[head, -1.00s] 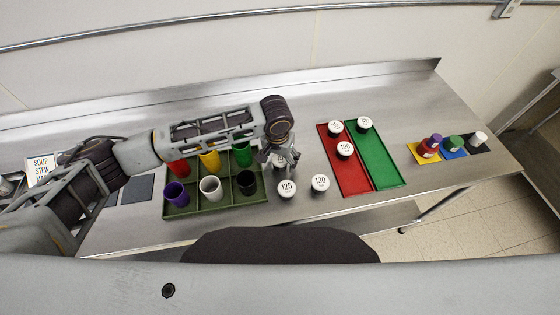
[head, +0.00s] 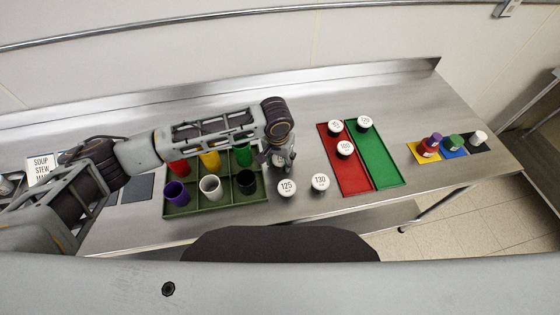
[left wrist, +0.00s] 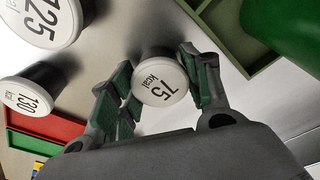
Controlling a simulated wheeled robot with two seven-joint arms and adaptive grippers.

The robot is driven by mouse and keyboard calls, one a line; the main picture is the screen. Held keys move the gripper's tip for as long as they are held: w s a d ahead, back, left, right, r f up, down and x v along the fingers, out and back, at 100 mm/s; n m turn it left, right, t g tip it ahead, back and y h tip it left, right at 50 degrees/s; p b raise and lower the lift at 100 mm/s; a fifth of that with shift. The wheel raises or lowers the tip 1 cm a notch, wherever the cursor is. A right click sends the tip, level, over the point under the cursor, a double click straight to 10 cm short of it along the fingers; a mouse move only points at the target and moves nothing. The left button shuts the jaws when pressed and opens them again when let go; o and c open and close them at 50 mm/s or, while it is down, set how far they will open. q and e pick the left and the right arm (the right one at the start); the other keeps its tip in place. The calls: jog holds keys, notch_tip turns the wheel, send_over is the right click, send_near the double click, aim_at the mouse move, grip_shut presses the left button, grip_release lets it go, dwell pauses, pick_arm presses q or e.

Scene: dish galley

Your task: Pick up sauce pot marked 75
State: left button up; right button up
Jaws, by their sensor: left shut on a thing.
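The sauce pot marked 75 (left wrist: 160,82) shows in the left wrist view with its white lid facing the camera, between the two fingers. My left gripper (head: 281,163) is shut on it, just right of the green divided tray (head: 213,209). In the head view the fingers hide most of this pot. The pot marked 125 (head: 287,187) and the pot marked 130 (head: 320,182) stand close by, nearer the front edge. My right gripper is not in view.
The tray holds several coloured cups. A red mat (head: 355,182) and a green mat (head: 386,172) lie to the right, with 3 white-lidded pots standing on them. Small coloured bottles (head: 430,146) stand farther right. Bare steel lies behind the gripper.

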aim_at(280, 158)
pick_arm(q)
jog(key=shift+r, duration=0.2)
jog(key=shift+r, duration=0.6)
notch_tip(280, 158, up, 8)
jog(key=shift+f+b, duration=0.2)
jog(key=shift+b, duration=0.2)
jog(key=shift+r, duration=0.45)
